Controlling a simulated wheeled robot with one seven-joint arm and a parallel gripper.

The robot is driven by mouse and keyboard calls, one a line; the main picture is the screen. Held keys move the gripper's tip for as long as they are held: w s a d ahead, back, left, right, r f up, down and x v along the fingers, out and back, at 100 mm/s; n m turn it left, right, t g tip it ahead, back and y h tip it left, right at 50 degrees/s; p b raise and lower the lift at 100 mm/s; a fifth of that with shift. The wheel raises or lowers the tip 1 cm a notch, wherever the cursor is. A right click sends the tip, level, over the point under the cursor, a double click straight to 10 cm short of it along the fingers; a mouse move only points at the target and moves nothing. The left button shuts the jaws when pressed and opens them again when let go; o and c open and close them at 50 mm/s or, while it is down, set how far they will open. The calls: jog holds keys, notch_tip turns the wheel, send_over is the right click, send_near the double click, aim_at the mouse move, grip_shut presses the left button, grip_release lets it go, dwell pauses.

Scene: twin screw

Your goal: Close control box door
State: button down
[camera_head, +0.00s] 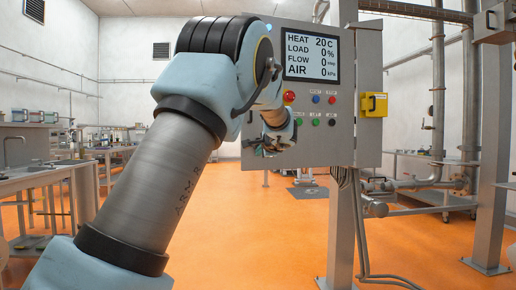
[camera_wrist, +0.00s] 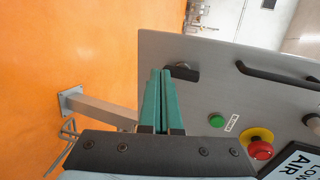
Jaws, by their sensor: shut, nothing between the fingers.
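The grey control box (camera_head: 335,100) stands on a post in the middle of the head view. Its front panel also fills the right of the wrist view (camera_wrist: 220,85). A black handle (camera_wrist: 275,78) and a small black latch (camera_wrist: 185,73) sit on that panel. My gripper (camera_wrist: 161,74) has two green fingers pressed together, with nothing between them. The fingertips overlap the panel's edge beside the latch; I cannot tell whether they touch. In the head view my arm hides the panel's left part, and I cannot tell how far the door stands open.
A red emergency button (camera_wrist: 260,149) and a green button (camera_wrist: 216,121) stick out of the panel. A yellow box (camera_head: 374,104) is on the control box's right side. Grey posts (camera_head: 492,150) and pipes stand to the right. The orange floor (camera_head: 240,225) is clear.

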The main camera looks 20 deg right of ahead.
aim_at(251, 156)
jog(key=p+x, duration=0.1)
jog(key=x, duration=0.2)
jog(key=p+x, duration=0.1)
jog(key=x, duration=0.2)
jog(key=r+p+x, duration=0.1)
jog(key=x, duration=0.2)
jog(key=shift+w+d+p, duration=0.1)
jog(key=shift+w+p, duration=0.05)
jog(key=shift+p, duration=0.2)
